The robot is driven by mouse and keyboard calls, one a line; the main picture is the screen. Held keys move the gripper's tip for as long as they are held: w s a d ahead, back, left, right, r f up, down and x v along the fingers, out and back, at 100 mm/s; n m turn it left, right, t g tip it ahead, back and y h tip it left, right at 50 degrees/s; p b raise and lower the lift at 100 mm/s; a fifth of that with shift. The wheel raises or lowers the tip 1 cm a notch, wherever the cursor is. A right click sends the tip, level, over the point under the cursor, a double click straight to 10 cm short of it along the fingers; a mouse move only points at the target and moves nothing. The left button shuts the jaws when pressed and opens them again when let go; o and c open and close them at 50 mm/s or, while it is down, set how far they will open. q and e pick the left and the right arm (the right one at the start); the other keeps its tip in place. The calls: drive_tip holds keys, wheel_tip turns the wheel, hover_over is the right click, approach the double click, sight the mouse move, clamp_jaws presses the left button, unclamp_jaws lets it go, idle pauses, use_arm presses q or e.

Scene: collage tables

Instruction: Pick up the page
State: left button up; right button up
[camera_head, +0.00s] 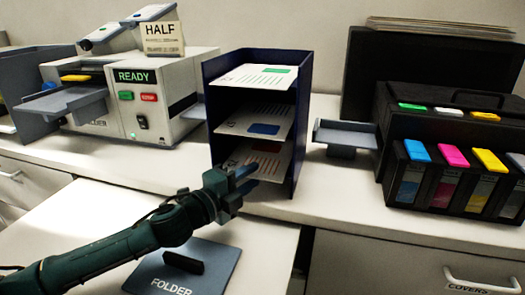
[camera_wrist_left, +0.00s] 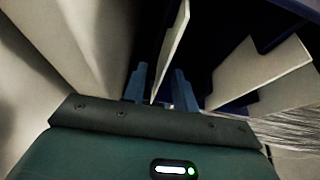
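A dark blue upright rack (camera_head: 303,110) holds three printed pages on its shelves. The top page (camera_head: 245,77) has a green block, the middle page (camera_head: 240,119) a blue block, and the bottom page (camera_head: 285,160) a red block. My left gripper (camera_head: 249,178) is at the front of the lowest shelf, by the bottom page's front edge, covering part of it. In the left wrist view, the left gripper's fingers (camera_wrist_left: 160,86) stand apart, with a thin page edge (camera_wrist_left: 168,58) between them and a gap visible. Another page (camera_wrist_left: 262,68) is to the right. My right gripper is not in view.
A machine reading READY (camera_head: 190,75) stands left of the rack. A small grey tray (camera_head: 345,137) and a black printer with coloured cartridges (camera_head: 450,150) stand right. A blue FOLDER mat (camera_head: 215,262) lies on the lower front table, below my left arm.

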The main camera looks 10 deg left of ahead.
use_arm(q)
drive_tip(key=shift+w+d, duration=0.15)
drive_tip(key=shift+w, duration=0.1)
drive_tip(key=shift+c, duration=0.3)
clamp_jaws()
